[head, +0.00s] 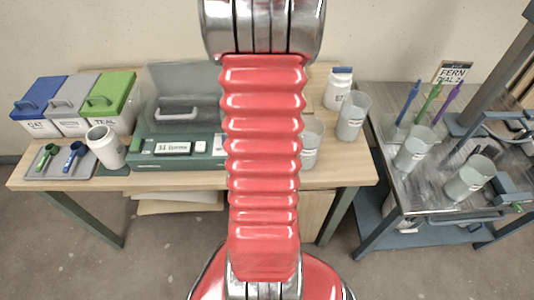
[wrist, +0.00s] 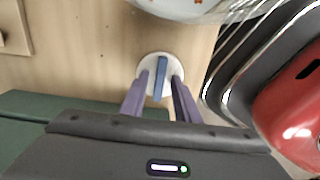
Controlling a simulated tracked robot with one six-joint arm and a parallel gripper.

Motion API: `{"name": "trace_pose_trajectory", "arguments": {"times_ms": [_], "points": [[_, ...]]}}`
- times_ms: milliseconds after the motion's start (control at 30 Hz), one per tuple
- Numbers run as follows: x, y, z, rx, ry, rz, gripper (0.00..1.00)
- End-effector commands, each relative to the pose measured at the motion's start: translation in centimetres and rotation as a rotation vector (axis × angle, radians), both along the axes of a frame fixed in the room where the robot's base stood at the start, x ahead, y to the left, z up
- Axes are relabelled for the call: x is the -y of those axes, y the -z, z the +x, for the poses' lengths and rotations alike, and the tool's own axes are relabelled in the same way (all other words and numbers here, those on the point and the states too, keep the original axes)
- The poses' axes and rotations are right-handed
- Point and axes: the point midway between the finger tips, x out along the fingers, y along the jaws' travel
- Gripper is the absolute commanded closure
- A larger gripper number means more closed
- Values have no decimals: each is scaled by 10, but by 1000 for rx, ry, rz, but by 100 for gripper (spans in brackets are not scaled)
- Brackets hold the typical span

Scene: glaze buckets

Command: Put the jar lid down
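The jar lid (wrist: 148,67) is a white disc with an upright blue grip (wrist: 160,76) in the wrist view. It appears to lie flat on the wooden table (wrist: 90,50). My gripper (wrist: 160,78) is open, its two purple fingers on either side of the blue grip, with a gap visible on each side. In the head view my red arm hides the gripper and the lid. A white jar (head: 105,147) stands at the table's left with its mouth uncovered. Another white jar (head: 338,93) with a blue top stands at the back right.
A green scale case (head: 175,160) stands mid-table, beside lidded bins (head: 68,122) and a tray (head: 40,172) with tools. Clear beakers (head: 352,118) stand to the right. A pale round vessel (wrist: 180,8) is close beyond the lid. A metal cart (head: 400,175) is at right.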

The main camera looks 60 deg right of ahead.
Motion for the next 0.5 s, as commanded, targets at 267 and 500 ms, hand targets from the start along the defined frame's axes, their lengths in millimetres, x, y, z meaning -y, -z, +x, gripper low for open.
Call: {"name": "trace_pose_trajectory", "arguments": {"times_ms": [267, 500], "points": [[1, -18, 1, 2, 0, -4, 71], [1, -52, 1, 2, 0, -4, 71]]}}
